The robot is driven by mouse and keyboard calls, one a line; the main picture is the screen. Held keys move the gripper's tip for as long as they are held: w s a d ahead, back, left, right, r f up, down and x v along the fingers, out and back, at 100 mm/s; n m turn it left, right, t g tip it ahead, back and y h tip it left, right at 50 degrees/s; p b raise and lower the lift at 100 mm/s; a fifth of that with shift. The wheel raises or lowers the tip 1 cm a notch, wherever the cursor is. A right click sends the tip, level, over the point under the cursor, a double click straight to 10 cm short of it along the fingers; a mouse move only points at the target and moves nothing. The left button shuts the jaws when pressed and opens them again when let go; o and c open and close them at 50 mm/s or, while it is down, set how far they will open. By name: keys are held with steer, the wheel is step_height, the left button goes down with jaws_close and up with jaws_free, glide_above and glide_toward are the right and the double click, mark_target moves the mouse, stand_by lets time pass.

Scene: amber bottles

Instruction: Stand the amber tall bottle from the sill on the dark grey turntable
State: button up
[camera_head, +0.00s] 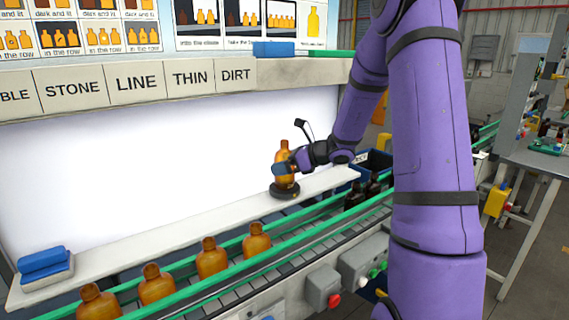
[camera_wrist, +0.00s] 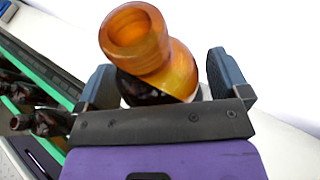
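The amber tall bottle (camera_head: 286,150) stands upright on the dark grey turntable (camera_head: 285,191), on the pale sill in front of the bright panel. My gripper (camera_head: 285,168) is at the bottle's body, with a finger crossing in front of it. In the wrist view the bottle's mouth and shoulder (camera_wrist: 150,45) show between the fingers of my gripper (camera_wrist: 165,80). A pale gap shows between the bottle and the right finger, so the fingers look open around it. The bottle's lower body is hidden there.
Several amber bottles (camera_head: 211,257) stand in a row on the conveyor with green rails, in front of the sill. Dark bottles (camera_head: 354,194) stand farther along it, near a blue crate (camera_head: 374,166). The sill between is clear.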

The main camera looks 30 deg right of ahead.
steer(key=shift+s+d+r, duration=0.1)
steer(key=shift+r, duration=0.1)
steer(key=v, duration=1.1)
steer(key=s+a+r+n+g, duration=0.3)
steer(key=s+a+n, duration=0.25)
steer(key=a, duration=0.25)
steer(key=s+a+r+n+g, duration=0.3)
steer(key=s+a+n, duration=0.2)
steer(key=a+n, duration=0.3)
steer(key=s+a+r+n+h, duration=0.1)
steer(key=s+a+n+h, duration=0.1)
steer(key=s+n+h, duration=0.2)
steer(key=s+a+r+n+h, duration=0.2)
steer(key=s+a+n+h, duration=0.1)
steer(key=s+n, duration=0.8)
steer(key=shift+s+a+t+h, duration=0.25)
steer(key=shift+t+h, duration=0.05)
steer(key=shift+h, duration=0.1)
stand_by(1.0)
